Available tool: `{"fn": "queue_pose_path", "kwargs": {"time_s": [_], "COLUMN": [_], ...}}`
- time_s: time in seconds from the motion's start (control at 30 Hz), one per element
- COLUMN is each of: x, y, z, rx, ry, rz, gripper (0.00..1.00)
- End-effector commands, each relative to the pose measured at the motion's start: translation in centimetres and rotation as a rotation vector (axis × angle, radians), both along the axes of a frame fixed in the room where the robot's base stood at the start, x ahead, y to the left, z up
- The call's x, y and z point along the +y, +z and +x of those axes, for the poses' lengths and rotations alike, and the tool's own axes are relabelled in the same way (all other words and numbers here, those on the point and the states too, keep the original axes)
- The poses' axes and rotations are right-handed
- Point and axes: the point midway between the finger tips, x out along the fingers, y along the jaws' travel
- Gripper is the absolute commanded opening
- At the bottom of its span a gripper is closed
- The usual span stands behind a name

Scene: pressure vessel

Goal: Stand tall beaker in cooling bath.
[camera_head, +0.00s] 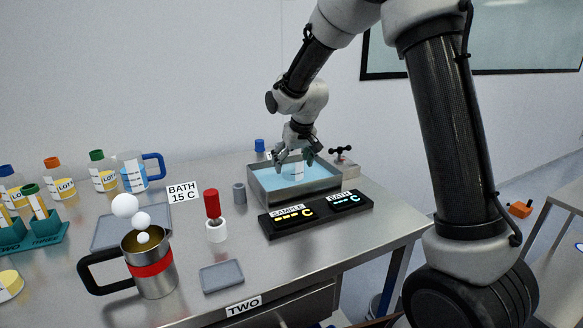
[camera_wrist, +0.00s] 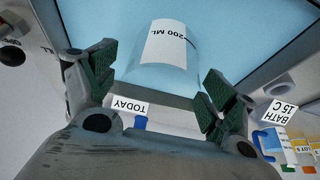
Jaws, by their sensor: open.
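The tall beaker (camera_wrist: 187,68) is clear glass with a white "200 ML" label. It is inside the cooling bath and looks upright in the head view, where its label (camera_head: 298,170) shows below my fingers. The cooling bath (camera_head: 318,188) is a metal tray of light blue liquid; its blue surface (camera_wrist: 265,30) fills the top of the wrist view. My gripper (camera_head: 296,156) is open above the bath. In the wrist view its green-padded fingers (camera_wrist: 160,82) are spread to either side of the beaker, with visible gaps. Whether the beaker's base rests on the bath floor is hard to see.
A two-part display (camera_head: 316,214) marked SAMPLE and BATH stands before the bath. A valve (camera_head: 342,158) is behind it at right. Bottles line the back left.

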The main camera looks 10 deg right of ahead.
Motion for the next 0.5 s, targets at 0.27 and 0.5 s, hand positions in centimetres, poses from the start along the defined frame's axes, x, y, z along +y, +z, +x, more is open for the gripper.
{"fn": "queue_pose_path", "kwargs": {"time_s": [0.27,0.5], "x": [-0.4,-0.7], "y": [6.0,8.6], "z": [-2.3,-3.5], "rx": [-0.004,-0.001], "ry": [0.0,0.0], "rz": [0.001,0.0], "gripper": [0.85,0.85]}}
